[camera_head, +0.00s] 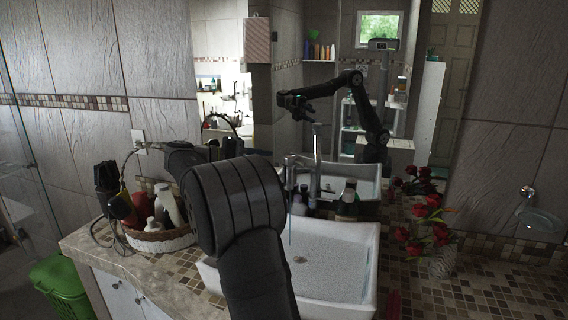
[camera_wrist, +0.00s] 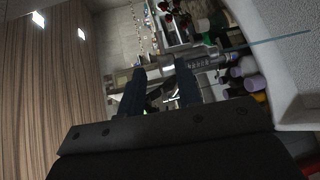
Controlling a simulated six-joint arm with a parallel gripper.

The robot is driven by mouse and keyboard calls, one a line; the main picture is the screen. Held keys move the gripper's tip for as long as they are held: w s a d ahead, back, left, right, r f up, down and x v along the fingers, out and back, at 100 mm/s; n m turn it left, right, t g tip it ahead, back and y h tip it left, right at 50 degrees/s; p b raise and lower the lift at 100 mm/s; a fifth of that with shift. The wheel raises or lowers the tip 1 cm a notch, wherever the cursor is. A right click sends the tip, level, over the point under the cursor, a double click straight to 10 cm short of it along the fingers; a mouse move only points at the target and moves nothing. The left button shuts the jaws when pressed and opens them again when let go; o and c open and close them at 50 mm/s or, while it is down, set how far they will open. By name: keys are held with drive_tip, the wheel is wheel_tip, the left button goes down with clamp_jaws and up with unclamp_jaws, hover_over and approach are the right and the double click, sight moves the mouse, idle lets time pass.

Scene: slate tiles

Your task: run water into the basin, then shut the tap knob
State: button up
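The white basin (camera_head: 367,262) sits on the mosaic counter. The chrome tap (camera_head: 316,165) stands at its back edge and shows sideways in the wrist view (camera_wrist: 200,60). A thin stream of water (camera_head: 290,231) falls from the tap into the basin; it also shows in the wrist view (camera_wrist: 281,39). The basin floor looks rippled, with the drain visible; I cannot tell the water depth. My gripper (camera_wrist: 161,67) is open, its two fingers apart and pointing toward the tap's metal end. Whether they touch the knob is unclear. My own arm hides the gripper in the head view.
A basket (camera_head: 160,240) of bottles stands left of the basin. Dark bottles (camera_head: 348,200) stand behind the basin. Red flowers in a vase (camera_head: 442,262) stand to the right. A large mirror behind the counter reflects my arm. A green bin (camera_head: 62,285) is at the lower left.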

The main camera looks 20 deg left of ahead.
drive_tip(key=shift+v, duration=2)
idle(6.0)
